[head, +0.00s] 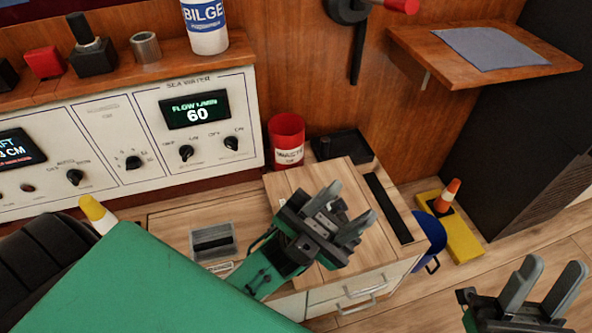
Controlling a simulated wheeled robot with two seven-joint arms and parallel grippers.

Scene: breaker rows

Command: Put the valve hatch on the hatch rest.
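A square light-wood panel (290,183), which looks like the valve hatch, lies on the wooden counter in the middle of the head view. My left gripper (350,205) is in front of it and hides much of its middle and right part. Its two fingers are apart, with nothing visible between them. I cannot tell if it touches the panel. My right gripper (556,270) is at the lower right, open and empty, away from the panel. A wooden wall shelf with a grey cloth (490,48) is at the upper right; I cannot tell whether it is the hatch rest.
A red waste cup (286,140) and a black tray (342,148) stand behind the panel. A black strip (388,207) lies right of it. A grey recessed box (212,242) is left. A blue bucket (430,238) and a yellow block (452,228) are beyond the counter's right end.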

